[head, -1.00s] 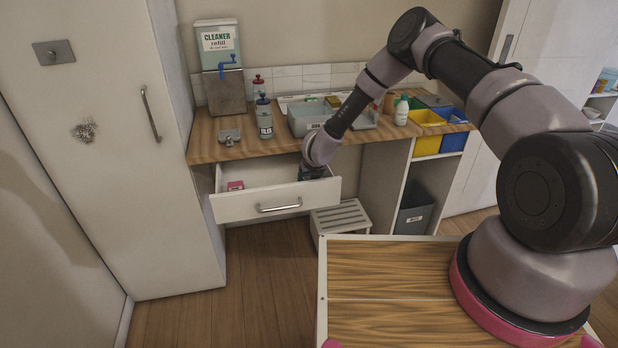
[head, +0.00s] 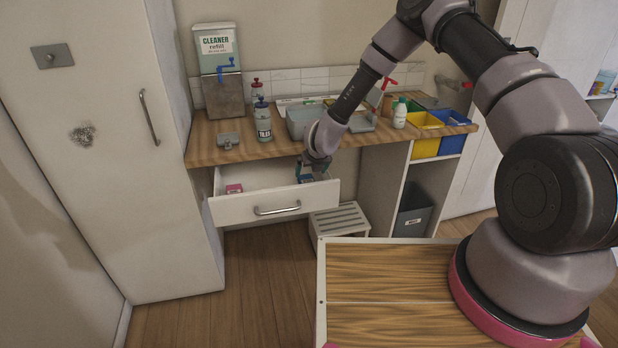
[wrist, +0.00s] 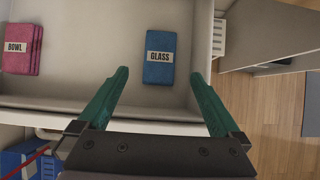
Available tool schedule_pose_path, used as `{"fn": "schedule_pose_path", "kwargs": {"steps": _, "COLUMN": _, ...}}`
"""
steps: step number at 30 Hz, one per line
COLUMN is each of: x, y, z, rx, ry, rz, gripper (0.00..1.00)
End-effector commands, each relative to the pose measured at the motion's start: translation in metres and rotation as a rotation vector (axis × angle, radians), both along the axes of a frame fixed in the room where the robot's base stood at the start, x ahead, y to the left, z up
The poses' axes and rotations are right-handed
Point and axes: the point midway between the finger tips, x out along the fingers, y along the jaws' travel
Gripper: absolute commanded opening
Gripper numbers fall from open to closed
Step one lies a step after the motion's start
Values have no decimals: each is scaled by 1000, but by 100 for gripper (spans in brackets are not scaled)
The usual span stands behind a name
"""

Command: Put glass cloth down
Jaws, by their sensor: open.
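The glass cloth is a folded blue cloth with a white GLASS label (wrist: 160,58). It lies flat on the floor of the open drawer, near the drawer's right wall in the wrist view. My gripper (wrist: 160,75) is open and empty, with its two green fingers apart on either side of the cloth's near end, clear of it. In the head view my gripper (head: 306,174) hangs over the right part of the drawer and partly hides the cloth.
A pink BOWL cloth (wrist: 21,48) lies at the drawer's left; the drawer floor between is bare. The drawer front (head: 272,208) stands pulled out below the worktop (head: 220,150). A slatted step stool (head: 340,220) stands beside it. Bottles and bins line the worktop.

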Motion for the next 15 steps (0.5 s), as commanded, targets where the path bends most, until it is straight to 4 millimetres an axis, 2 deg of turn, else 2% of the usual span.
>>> {"fn": "schedule_pose_path", "kwargs": {"steps": 3, "x": -10, "y": -3, "z": 18, "rx": 0, "ry": -2, "rz": 2, "gripper": 100}}
{"fn": "schedule_pose_path", "kwargs": {"steps": 6, "x": -16, "y": -5, "z": 27, "rx": 0, "ry": -1, "rz": 1, "gripper": 100}}
{"fn": "schedule_pose_path", "kwargs": {"steps": 13, "x": -20, "y": -6, "z": 33, "rx": -1, "ry": -1, "rz": 3, "gripper": 100}}
{"fn": "schedule_pose_path", "kwargs": {"steps": 15, "x": -16, "y": -7, "z": 41, "rx": -8, "ry": -13, "rz": 24, "gripper": 100}}
